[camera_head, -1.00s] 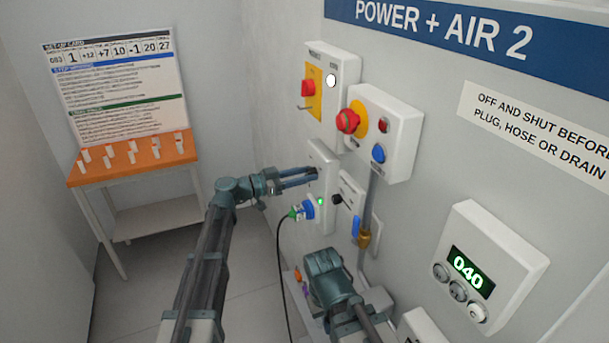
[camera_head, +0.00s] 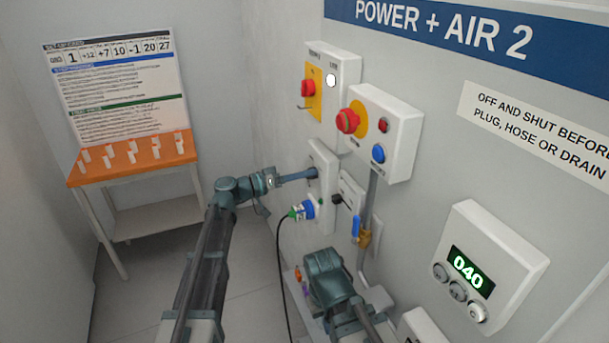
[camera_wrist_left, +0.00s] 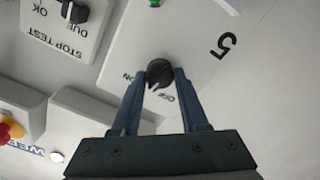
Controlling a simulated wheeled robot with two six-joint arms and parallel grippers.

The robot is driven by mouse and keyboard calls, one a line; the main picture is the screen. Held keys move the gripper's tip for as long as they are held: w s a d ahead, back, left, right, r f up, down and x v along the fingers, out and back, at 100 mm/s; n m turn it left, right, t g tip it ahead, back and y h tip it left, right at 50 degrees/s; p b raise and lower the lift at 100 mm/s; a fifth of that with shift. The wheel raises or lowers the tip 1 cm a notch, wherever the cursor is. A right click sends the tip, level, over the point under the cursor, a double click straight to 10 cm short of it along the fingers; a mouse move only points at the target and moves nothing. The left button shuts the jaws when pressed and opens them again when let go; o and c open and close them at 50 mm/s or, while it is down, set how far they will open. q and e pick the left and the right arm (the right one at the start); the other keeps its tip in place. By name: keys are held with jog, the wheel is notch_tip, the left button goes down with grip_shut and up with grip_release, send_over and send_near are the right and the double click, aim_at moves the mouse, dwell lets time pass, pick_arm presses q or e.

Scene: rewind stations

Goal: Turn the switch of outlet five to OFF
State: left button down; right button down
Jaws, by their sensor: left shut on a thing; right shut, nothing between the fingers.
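The outlet five panel (camera_head: 328,160) is a pale box on the wall. In the left wrist view its face (camera_wrist_left: 190,30) carries a "5", and "ON" and "OFF" labels beside the black rotary switch (camera_wrist_left: 159,68). The switch's white pointer is turned toward the OFF side. My left gripper (camera_head: 314,173) is shut on the switch; in the left wrist view its fingers (camera_wrist_left: 158,74) hold the knob from both sides. A blue plug (camera_head: 304,210) with a black cable sits below. My right gripper (camera_head: 328,275) is low, its fingertips hidden.
A STOP TEST box (camera_wrist_left: 68,20) with a black knob is next to the panel. A blue-handled valve (camera_head: 356,227) on a pipe stands to the right. Red and blue button boxes (camera_head: 398,128) hang above. An orange-topped table (camera_head: 135,160) stands at the left.

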pick_arm(q)
jog(key=n, duration=1)
jog(key=shift+f+n, duration=0.1)
jog(key=shift+n, duration=0.4)
dwell(0.3)
jog(key=shift+c, duration=2.1)
grip_release()
jog(key=shift+a, duration=0.15)
jog(key=v, duration=1.3)
jog(key=shift+a, duration=0.3)
jog(key=shift+s+d, duration=0.1)
jog(key=shift+s, duration=0.1)
